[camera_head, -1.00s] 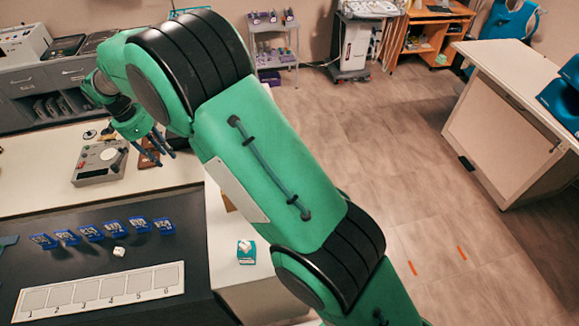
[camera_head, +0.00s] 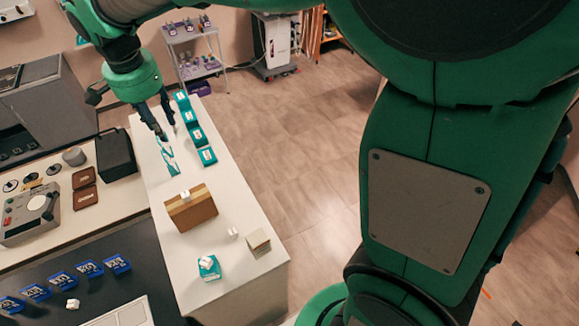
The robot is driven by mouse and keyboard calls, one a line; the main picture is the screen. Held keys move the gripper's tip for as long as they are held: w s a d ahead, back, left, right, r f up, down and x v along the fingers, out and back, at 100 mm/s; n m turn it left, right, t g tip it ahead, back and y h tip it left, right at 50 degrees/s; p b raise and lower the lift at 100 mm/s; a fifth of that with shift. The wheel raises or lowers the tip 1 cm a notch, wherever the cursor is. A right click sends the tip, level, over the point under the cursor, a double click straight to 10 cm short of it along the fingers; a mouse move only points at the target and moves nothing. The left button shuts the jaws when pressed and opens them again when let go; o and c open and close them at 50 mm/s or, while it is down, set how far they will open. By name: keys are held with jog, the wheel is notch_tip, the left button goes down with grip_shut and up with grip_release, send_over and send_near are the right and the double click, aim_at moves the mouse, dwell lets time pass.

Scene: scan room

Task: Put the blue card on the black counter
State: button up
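Several dark blue cards (camera_head: 90,268) with white print stand in a row on the black counter (camera_head: 40,262) at lower left. On the white counter, thin teal-and-white cards (camera_head: 170,158) lie in a short row just below my gripper. My gripper (camera_head: 168,132) hangs over this white counter, pointing down, its two fingers apart with nothing visible between them. The fingers overlap the upper end of the card row in the picture; whether they touch a card I cannot tell.
Several teal boxes (camera_head: 197,136) line the white counter's (camera_head: 226,195) right edge, close to my gripper. A cardboard box (camera_head: 191,208), a small teal box (camera_head: 209,267) and a beige block (camera_head: 258,242) stand nearer. A black case (camera_head: 116,155) is left of my gripper. My arm hides the right side.

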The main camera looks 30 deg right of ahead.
jog(key=s+d+r+n, duration=0.2)
jog(key=s+d+r, duration=0.2)
jog(key=s+d, duration=0.35)
jog(key=s+d+f+n+t, duration=0.1)
jog(key=s+d+n, duration=0.1)
jog(key=s+d, duration=0.2)
jog(key=s+d+n+t, duration=0.1)
jog(key=s+d, duration=0.3)
jog(key=s, duration=0.6)
jog(key=s+d+f+n+t, duration=0.1)
jog(key=s+d+n, duration=0.2)
jog(key=s+d, duration=0.2)
jog(key=s, duration=0.2)
jog(key=shift+s+f+t+y, duration=0.3)
jog(key=shift+s+f, duration=0.05)
jog(key=shift+s, duration=0.05)
notch_tip(320, 180, down, 12)
jog(key=b, duration=1.2)
jog(key=shift+f, duration=0.15)
